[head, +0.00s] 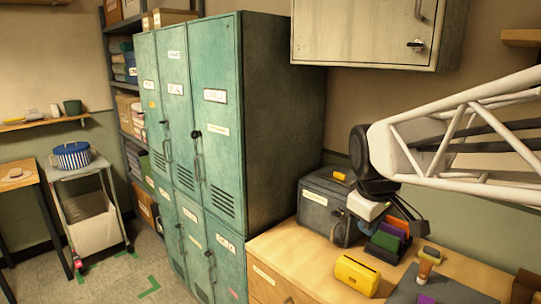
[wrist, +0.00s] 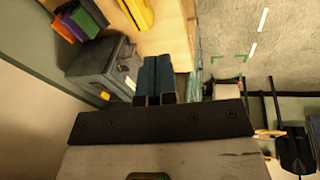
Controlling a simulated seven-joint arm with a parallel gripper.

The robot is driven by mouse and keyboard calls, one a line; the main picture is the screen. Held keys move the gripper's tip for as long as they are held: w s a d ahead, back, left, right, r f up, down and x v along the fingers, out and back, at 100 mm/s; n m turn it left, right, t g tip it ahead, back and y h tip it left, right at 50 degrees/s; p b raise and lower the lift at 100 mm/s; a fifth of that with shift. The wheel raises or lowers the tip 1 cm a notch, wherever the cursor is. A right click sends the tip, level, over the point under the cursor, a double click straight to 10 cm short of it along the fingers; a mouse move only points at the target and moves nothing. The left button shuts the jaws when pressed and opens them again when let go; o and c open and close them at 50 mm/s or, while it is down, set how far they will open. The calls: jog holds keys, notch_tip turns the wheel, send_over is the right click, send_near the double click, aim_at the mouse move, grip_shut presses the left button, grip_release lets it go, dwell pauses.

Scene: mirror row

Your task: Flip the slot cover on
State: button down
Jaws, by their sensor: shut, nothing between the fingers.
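I cannot clearly make out a slot cover in either view. A dark grey box (head: 318,216) with a pale label stands on the wooden counter, a small yellow piece (head: 342,177) on its top. The same box (wrist: 100,62) shows in the wrist view, upper left of my fingers, with a yellow bit at its near edge. My gripper (wrist: 154,78) is shut and empty, its two dark fingers side by side. In the head view my wrist hangs beside the box's right end, hiding part of it; I cannot tell whether the fingers touch it.
Green lockers (head: 215,140) stand left of the counter (head: 290,255). A yellow case (head: 357,274), coloured upright folders (head: 390,236) and a small tube (head: 425,268) are on the counter. A wall cabinet (head: 375,35) hangs above. Bare counter lies in front of the box.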

jog(key=s+f+m, duration=0.3)
jog(key=s, duration=0.5)
jog(key=s+a+f+m+y, duration=0.1)
jog(key=s+f+m, duration=0.3)
jog(key=s, duration=0.4)
jog(key=shift+a+f+m, duration=0.15)
jog(key=shift+f+m, duration=0.15)
jog(key=c, duration=1.8)
grip_release()
jog(key=shift+c, duration=0.2)
